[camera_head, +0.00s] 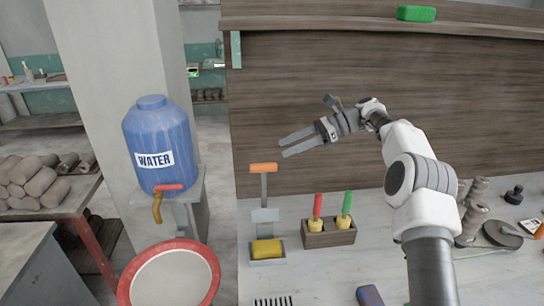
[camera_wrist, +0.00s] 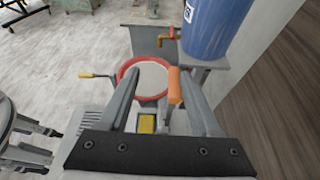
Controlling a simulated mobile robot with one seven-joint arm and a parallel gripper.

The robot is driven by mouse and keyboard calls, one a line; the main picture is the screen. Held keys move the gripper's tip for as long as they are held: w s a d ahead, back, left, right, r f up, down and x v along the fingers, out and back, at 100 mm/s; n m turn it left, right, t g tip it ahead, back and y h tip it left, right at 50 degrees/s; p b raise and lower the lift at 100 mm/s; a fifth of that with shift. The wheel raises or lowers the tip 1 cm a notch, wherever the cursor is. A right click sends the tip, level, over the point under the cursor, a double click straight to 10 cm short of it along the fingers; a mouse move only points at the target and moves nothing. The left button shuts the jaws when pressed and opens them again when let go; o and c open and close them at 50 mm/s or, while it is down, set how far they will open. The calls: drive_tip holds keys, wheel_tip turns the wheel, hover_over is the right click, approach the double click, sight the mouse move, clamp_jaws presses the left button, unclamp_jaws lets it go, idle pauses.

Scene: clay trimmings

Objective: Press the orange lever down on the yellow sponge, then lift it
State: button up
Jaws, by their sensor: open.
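The orange lever (camera_head: 263,168) is a horizontal handle on top of a grey upright stand. The yellow sponge (camera_head: 266,249) lies in a small grey tray at the foot of the stand. My gripper (camera_head: 282,147) is open and empty, above and slightly right of the lever, apart from it. In the wrist view the lever (camera_wrist: 175,85) shows between the two fingers of my gripper (camera_wrist: 168,80), closer to the right finger. The sponge (camera_wrist: 146,123) shows lower between the fingers, partly hidden by my gripper.
A wooden box (camera_head: 329,235) with red-handled and green-handled tools stands right of the sponge. A blue water tank (camera_head: 160,130) with a tap is to the left, above a red-rimmed round basin (camera_head: 212,262). A green block (camera_head: 416,13) rests on the upper ledge.

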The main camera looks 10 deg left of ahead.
drive_tip(key=d+r, duration=0.2)
drive_tip(key=d, duration=0.1)
drive_tip(key=shift+s+d, duration=0.2)
